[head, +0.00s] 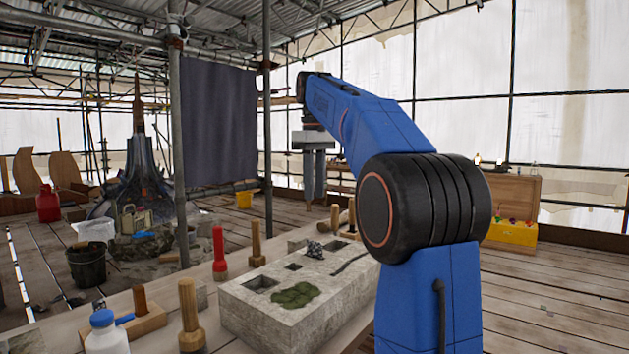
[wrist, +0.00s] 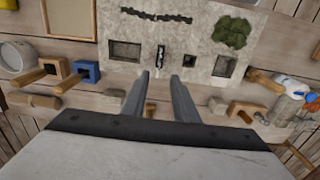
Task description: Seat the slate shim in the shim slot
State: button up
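The stone block (head: 290,322) on the bench has several openings in its top; it also spans the top of the wrist view (wrist: 190,35). A small dark, light-flecked piece (head: 314,250), probably the slate shim, shows above the block's top between openings. In the wrist view it appears as a narrow dark upright shape with a pale edge (wrist: 160,52). It stands in or over a narrow opening; I cannot tell how deep. My gripper (head: 314,196) hangs above the block, fingers down. In the wrist view my gripper (wrist: 160,80) is open and empty, fingertips apart, below the piece in the picture.
Green moss (head: 294,295) and a dark crack (head: 350,262) mark the block's top. Wooden-handled tools (head: 257,243), a red-handled tool (head: 219,253) and a white bottle (head: 107,334) stand along the bench. Air around the gripper is clear.

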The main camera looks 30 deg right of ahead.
jog(key=shift+r, duration=0.95)
jog(key=shift+s, duration=0.1)
